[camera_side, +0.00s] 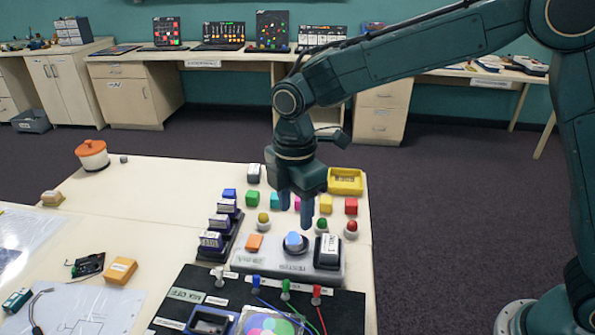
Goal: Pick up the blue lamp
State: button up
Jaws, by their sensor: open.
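A round blue dome (293,240), which looks like the blue lamp, sits in a dark ring on a grey panel (262,263) on the light table. My gripper (295,212) points down just above and behind this dome in the camera_side view. The fingertips look close to the dome, but I cannot tell the exact gap in depth.
Small lamps, including a red one (351,227), and coloured cubes stand behind. A rack (217,241) is left. The table's left middle (150,195) is clear.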

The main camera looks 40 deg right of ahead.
aim_at(296, 234)
jog(key=shift+f, duration=0.15)
jog(key=shift+s+f, duration=0.1)
jog(key=shift+f, duration=2.45)
grip_shut()
jog(key=shift+r, duration=0.1)
notch_tip(296, 234, up, 20)
